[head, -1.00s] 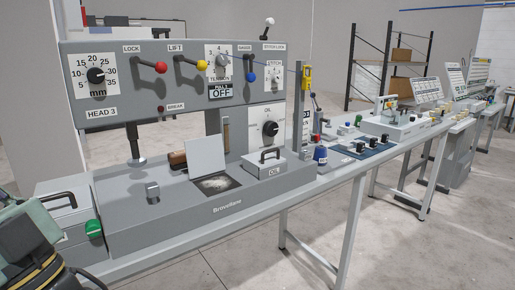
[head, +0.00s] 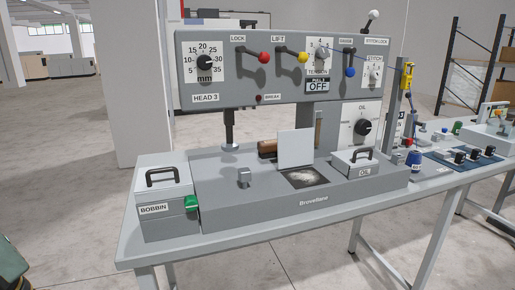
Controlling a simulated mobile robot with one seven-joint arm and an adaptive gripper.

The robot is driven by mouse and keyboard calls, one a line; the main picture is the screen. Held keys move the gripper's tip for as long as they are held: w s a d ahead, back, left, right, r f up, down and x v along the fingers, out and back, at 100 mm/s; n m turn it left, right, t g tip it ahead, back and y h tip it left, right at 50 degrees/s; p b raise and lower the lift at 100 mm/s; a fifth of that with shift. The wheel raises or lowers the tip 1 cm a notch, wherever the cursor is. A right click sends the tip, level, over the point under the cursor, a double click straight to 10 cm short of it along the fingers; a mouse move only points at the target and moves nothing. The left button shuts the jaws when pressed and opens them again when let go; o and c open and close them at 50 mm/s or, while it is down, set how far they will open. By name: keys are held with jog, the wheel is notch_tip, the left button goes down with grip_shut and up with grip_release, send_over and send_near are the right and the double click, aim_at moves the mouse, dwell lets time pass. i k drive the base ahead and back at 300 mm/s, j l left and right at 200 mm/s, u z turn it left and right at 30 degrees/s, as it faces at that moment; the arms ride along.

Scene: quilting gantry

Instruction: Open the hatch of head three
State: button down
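The head three machine, with its grey front panel (head: 278,66) labelled HEAD 3, stands on a long table. On its base (head: 250,205), a pale square plate (head: 295,148) stands nearly upright behind a dark square opening (head: 305,178) with pale fluff in it. This plate looks like the hatch, raised. A small grey block (head: 244,177) sits left of the opening.
A BOBBIN box (head: 167,205) with a black handle and green knob (head: 192,203) stands left of the base. An OIL lid (head: 353,161) with a handle is at right. Lock, lift and gauge levers hang from the panel. Floor is clear in front.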

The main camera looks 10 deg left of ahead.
aim_at(156, 182)
jog(key=u, duration=1.55)
jog(key=i+j+u, duration=0.1)
jog(key=i+u, duration=0.35)
jog(key=i, duration=3.7)
jog(key=i+j+z, duration=0.1)
jog(key=i+z, duration=0.35)
jog(key=i+j+z, duration=0.15)
jog(key=z, duration=4.05)
jog(key=k+j, duration=0.05)
jog(key=j, duration=0.05)
